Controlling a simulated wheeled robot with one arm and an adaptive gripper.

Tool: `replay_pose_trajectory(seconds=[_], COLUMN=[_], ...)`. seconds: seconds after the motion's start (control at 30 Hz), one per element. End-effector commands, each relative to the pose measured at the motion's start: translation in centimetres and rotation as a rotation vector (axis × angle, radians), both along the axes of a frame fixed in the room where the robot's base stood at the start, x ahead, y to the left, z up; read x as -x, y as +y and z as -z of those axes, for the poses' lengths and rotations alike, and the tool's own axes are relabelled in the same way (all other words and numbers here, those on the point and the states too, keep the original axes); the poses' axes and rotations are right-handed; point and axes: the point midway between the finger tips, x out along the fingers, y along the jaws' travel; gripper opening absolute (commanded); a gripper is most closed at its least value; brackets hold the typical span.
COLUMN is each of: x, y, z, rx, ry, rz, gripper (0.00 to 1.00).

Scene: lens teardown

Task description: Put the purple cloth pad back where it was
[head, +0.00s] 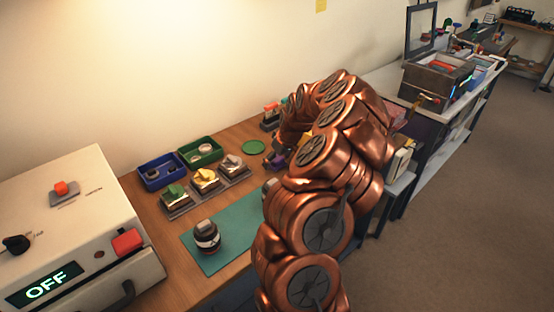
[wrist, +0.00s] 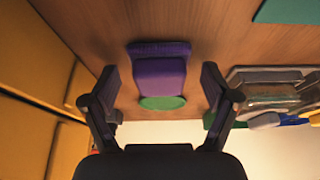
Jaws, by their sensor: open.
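The purple cloth pad (wrist: 160,76) rests on the wooden table in the wrist view, with a darker ribbed strip along its upper edge. A purple shape beside my arm in the head view (head: 275,161) appears to be the same pad, partly hidden. A flat green disc (wrist: 162,103) lies right by the pad's lower end; it also shows in the head view (head: 253,147). My gripper (wrist: 160,84) is open, one finger on each side of the pad, with gaps on both sides. I cannot tell its height above the pad.
A teal mat (head: 222,244) holds a dark lens (head: 207,237). Blue (head: 163,183) and green (head: 186,155) trays and small stands with coloured parts sit left of the disc. A white machine (head: 82,235) reading OFF stands at left. Yellow drawer-like fronts (wrist: 50,55) border the wrist view.

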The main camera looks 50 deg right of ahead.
Motion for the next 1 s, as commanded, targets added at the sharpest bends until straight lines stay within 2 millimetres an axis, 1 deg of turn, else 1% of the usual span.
replay_pose_trajectory(seconds=[0.17, 0.37, 0.57, 1.0], x=[0.0, 0.2, 1.2, 3.8], y=[0.0, 0.0, 0.1, 0.3], z=[0.0, -0.9, -3.2, -9.6], rx=[0.0, 0.001, 0.002, 0.005], ry=[0.0, -0.002, -0.002, -0.004], rz=[0.0, 0.0, 0.001, 0.002], gripper=[0.87, 0.87, 0.87, 0.87])
